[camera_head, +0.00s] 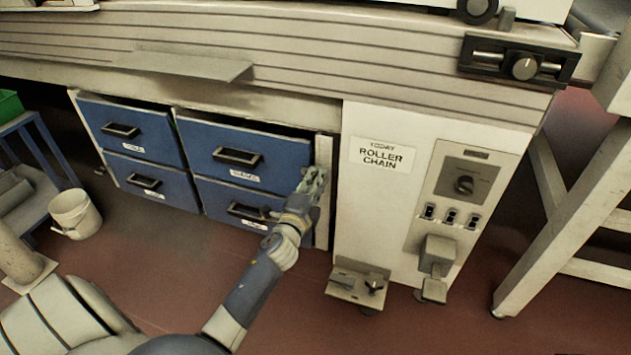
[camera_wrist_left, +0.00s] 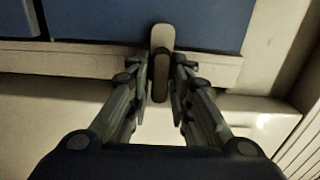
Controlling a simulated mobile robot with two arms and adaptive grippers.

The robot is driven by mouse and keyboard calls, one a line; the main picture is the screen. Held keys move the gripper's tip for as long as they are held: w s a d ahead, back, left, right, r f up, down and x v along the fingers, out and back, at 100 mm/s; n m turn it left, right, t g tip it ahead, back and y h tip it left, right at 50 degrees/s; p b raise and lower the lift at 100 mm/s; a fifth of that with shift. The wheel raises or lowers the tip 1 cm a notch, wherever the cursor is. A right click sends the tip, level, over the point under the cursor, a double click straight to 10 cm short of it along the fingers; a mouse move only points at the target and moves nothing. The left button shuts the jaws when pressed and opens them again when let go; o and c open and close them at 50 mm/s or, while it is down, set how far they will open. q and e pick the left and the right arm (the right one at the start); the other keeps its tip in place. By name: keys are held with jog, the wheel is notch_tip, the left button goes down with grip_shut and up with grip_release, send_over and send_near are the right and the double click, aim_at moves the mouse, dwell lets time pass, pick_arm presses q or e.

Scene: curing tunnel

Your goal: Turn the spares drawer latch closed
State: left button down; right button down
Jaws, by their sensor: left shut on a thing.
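The upper right blue drawer (camera_head: 233,153) looks pushed in; its small label is too blurred to read surely. The latch is a light, rounded bar (camera_wrist_left: 162,37) in the left wrist view. It lies across the seam between the blue drawer front (camera_wrist_left: 100,18) and the pale frame strip (camera_wrist_left: 75,62), its upper end overlapping the blue. My left gripper (camera_head: 315,182) is at the right edge of this drawer and hides the latch in the head view. In the left wrist view its fingers (camera_wrist_left: 161,85) are shut on the latch from both sides. My right gripper is not in view.
Other blue drawers (camera_head: 130,130) stand to the left and below. A white cabinet with a ROLLER CHAIN sign (camera_head: 381,156) and a knob panel (camera_head: 466,182) stands close on the right. A white bucket (camera_head: 75,212) is on the floor at left. The red floor in front is mostly clear.

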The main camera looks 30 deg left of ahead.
pick_arm(q)
jog(key=c, duration=1.6)
grip_release()
jog(key=v, duration=1.2)
jog(key=shift+d, duration=0.1)
